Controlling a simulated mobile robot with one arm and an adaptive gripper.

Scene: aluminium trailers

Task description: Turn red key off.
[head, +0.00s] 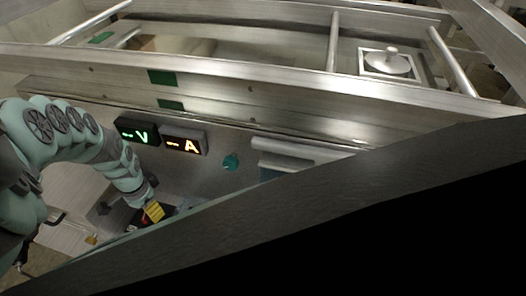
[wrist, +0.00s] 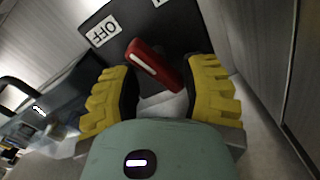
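The red key (wrist: 150,62) is a red handle with a white stripe, on a dark panel (wrist: 175,30) in the wrist view. It is tilted, its upper end leaning left toward a white OFF label (wrist: 103,31). My gripper (wrist: 160,70) has two yellow ridged fingers, spread apart on either side of the key. Gaps show between the key and both fingers. In the head view my gripper (head: 153,212) is low on the trailer wall, and the key is mostly hidden there.
A second label (wrist: 160,2) is cut off at the wrist view's top edge. In the head view, a green V display (head: 137,131) and an orange A display (head: 185,145) sit above the gripper, with a teal knob (head: 231,162) to the right. A dark beam (head: 300,215) blocks the lower right.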

